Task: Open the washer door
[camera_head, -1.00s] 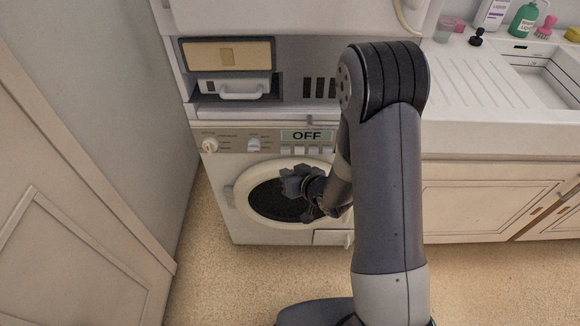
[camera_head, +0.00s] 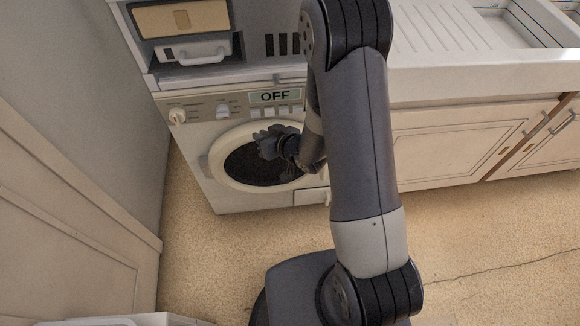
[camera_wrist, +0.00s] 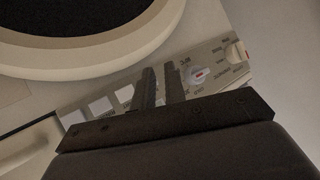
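The washer (camera_head: 240,198) is white, and its display reads OFF. Its round door (camera_head: 226,180) has a cream ring and dark glass and looks shut. A small pale tab (camera_head: 205,166) shows at the door's left edge. My gripper (camera_head: 266,143) is in front of the upper middle of the door, and my arm hides the door's right side. In the wrist view, the two dark fingers (camera_wrist: 160,86) are close together with a thin gap and nothing between them. The control panel (camera_wrist: 210,55) is behind them, and the door ring (camera_wrist: 130,55) curves at upper left.
A counter with a sink (camera_head: 480,65) and wooden cabinets (camera_head: 450,145) stands to the right. A grey wall (camera_head: 95,90) and a panelled door (camera_head: 60,230) are on the left. A drawer unit (camera_head: 190,50) is above the washer. The floor (camera_head: 215,245) in front is clear.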

